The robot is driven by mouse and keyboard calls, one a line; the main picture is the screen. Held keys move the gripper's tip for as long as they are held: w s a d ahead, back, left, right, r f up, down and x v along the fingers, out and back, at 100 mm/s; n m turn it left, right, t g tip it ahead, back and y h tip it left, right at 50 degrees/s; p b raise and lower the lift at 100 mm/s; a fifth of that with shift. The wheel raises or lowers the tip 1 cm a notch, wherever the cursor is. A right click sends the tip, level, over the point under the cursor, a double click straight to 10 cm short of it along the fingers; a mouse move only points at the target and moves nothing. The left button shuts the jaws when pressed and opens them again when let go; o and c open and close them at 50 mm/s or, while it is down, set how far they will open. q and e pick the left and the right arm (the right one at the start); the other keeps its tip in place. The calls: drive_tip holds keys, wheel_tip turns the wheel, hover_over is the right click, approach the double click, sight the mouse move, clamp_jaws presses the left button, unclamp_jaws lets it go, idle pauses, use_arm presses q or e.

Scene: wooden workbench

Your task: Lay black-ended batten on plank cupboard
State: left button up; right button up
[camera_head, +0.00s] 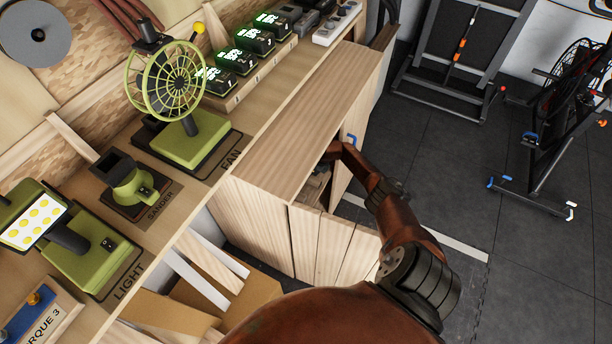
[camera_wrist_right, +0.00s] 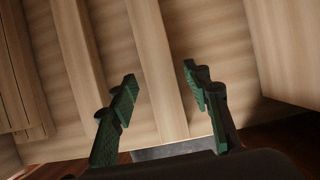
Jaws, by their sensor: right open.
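The plank cupboard (camera_head: 310,120) stands beside the workbench, its bare wooden top clear. Its door with the blue handle (camera_head: 351,139) is at the right side, and my right arm reaches in low there. The hand is mostly hidden by the cupboard in the head view. In the right wrist view my right gripper (camera_wrist_right: 160,74) is open, with a pale wooden strip (camera_wrist_right: 158,100) showing between and beyond its green fingers. I cannot tell whether the fingers touch it. A second strip (camera_wrist_right: 80,60) runs to its left. No black ends show, so I cannot identify the batten. My left gripper is out of view.
The bench holds a green fan (camera_head: 195,145), a sander (camera_head: 130,185), a light (camera_head: 90,255) and glowing chargers (camera_head: 240,60). A cardboard box (camera_head: 250,295) with pale strips (camera_head: 195,278) stands at lower left. Dark floor at right is open up to the exercise machines.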

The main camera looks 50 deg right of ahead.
drive_tip(key=p+v, duration=0.2)
drive_tip(key=v, duration=0.4)
drive_tip(key=shift+d+r, duration=0.1)
drive_tip(key=shift+r, duration=0.05)
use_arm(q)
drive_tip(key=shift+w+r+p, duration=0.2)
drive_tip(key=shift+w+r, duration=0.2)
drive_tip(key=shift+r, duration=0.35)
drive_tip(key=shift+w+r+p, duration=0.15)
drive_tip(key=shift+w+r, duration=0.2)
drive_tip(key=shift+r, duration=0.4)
use_arm(e)
drive_tip(key=shift+s+r, duration=0.25)
drive_tip(key=shift+r, duration=0.2)
